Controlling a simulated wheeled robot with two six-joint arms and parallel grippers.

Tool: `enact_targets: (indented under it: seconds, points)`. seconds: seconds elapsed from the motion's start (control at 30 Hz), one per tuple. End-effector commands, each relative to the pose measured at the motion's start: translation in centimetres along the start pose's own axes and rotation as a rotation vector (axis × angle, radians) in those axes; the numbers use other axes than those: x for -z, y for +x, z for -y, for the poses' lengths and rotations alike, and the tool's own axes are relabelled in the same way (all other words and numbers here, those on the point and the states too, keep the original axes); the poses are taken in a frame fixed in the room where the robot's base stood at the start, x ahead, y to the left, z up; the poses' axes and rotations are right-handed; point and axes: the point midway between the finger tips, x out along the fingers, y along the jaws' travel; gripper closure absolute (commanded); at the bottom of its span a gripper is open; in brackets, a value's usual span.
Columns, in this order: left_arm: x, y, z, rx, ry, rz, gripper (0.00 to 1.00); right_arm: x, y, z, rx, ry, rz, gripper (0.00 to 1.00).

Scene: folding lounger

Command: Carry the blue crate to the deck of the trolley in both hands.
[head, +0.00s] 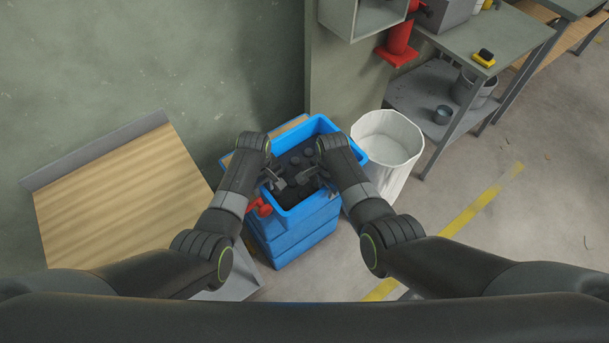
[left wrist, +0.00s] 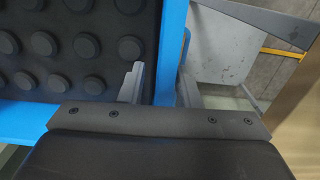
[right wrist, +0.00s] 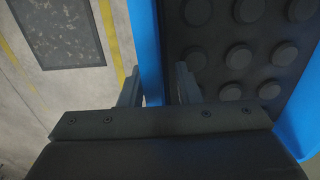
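The blue crate (head: 322,207) sits on top of a stack of blue crates, its inside dark and studded. My left gripper (head: 274,181) is at the crate's left side. In the left wrist view its fingers stand either side of the blue wall (left wrist: 172,45), with a gap beside the wall. My right gripper (head: 315,178) is at the crate's other side. In the right wrist view its fingers straddle the opposite blue wall (right wrist: 147,45), also with a gap. The wooden deck (head: 115,205), seemingly the trolley's, lies to the left with a grey raised edge.
A white bin (head: 388,145) stands close to the crate's right. A red part (head: 260,207) shows by the stack's left. A grey workbench (head: 490,40) is at the back right. Open floor with a yellow line (head: 480,212) lies to the right.

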Motion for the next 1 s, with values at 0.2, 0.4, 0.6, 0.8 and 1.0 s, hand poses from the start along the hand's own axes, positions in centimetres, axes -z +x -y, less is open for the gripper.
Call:
enact_targets:
  seconds: [0.2, 0.4, 0.6, 0.8, 1.0]
  points:
    - [0.03, 0.67, 0.01, 0.0, 0.0, -0.001, 0.7, 0.03, 0.67, -0.02, 0.0, 0.0, -0.001, 0.7]
    - [0.03, 0.71, 0.01, -0.001, 0.0, -0.001, 0.7, 0.04, 0.7, -0.02, 0.001, 0.0, -0.001, 0.7]
    - [0.03, 0.69, 0.0, -0.001, 0.0, -0.001, 0.87, 0.04, 0.69, -0.02, 0.0, 0.0, -0.001, 0.87]
    - [0.01, 0.67, -0.04, -0.002, 0.0, -0.001, 1.0, 0.03, 0.69, -0.03, 0.0, 0.0, -0.001, 1.0]
    - [0.0, 0.64, -0.06, -0.002, 0.0, 0.0, 1.0, 0.03, 0.69, -0.03, 0.0, 0.0, -0.001, 1.0]
